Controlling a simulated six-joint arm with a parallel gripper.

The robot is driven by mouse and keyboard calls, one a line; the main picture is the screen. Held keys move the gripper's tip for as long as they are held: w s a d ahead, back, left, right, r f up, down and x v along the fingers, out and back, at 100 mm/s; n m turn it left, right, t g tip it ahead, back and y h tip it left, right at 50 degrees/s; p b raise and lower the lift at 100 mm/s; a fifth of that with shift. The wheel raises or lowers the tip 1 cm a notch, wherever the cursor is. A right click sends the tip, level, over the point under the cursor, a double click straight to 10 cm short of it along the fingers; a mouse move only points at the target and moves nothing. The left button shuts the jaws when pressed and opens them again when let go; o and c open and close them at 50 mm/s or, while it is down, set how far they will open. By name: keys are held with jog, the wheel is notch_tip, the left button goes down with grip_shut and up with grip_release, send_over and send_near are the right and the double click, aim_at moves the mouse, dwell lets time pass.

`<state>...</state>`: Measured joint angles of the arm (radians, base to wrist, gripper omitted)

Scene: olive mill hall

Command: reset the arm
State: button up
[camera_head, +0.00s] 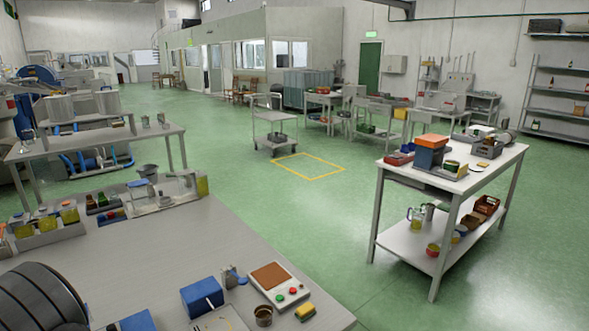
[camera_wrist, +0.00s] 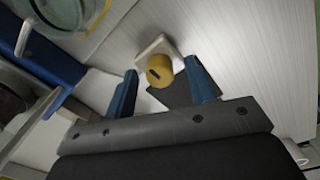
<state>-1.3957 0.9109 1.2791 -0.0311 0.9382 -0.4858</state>
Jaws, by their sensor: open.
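My gripper (camera_wrist: 160,72) shows in the wrist view with its two blue fingers spread apart. A yellow round piece (camera_wrist: 159,70) with a dark slot appears in the gap between the fingertips, next to a white square base (camera_wrist: 158,46). I see no finger touching it, and how far beyond the tips it lies cannot be told. A dark flat patch shows below it between the fingers. I cannot make out my gripper in the head view.
In the head view, the near worktop (camera_head: 160,255) holds a brown-topped device (camera_head: 270,279) with coloured buttons, a blue box (camera_head: 202,297), a small cup (camera_head: 263,316) and a yellow sponge (camera_head: 305,312). Jars stand at its back left. The worktop's middle is clear. A loaded side table (camera_head: 400,240) stands right.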

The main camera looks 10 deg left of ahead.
notch_tip(320, 180, up, 18)
notch_tip(320, 180, down, 18)
jog(key=shift+f, duration=0.15)
jog(key=m, duration=0.3)
jog(key=shift+m, duration=0.3)
jog(key=m, duration=0.4)
jog(key=shift+m, duration=0.3)
jog(key=m, duration=0.4)
jog(key=shift+a+m+h, duration=0.1)
jog(key=shift+m+h, duration=0.2)
jog(key=shift+m, duration=2)
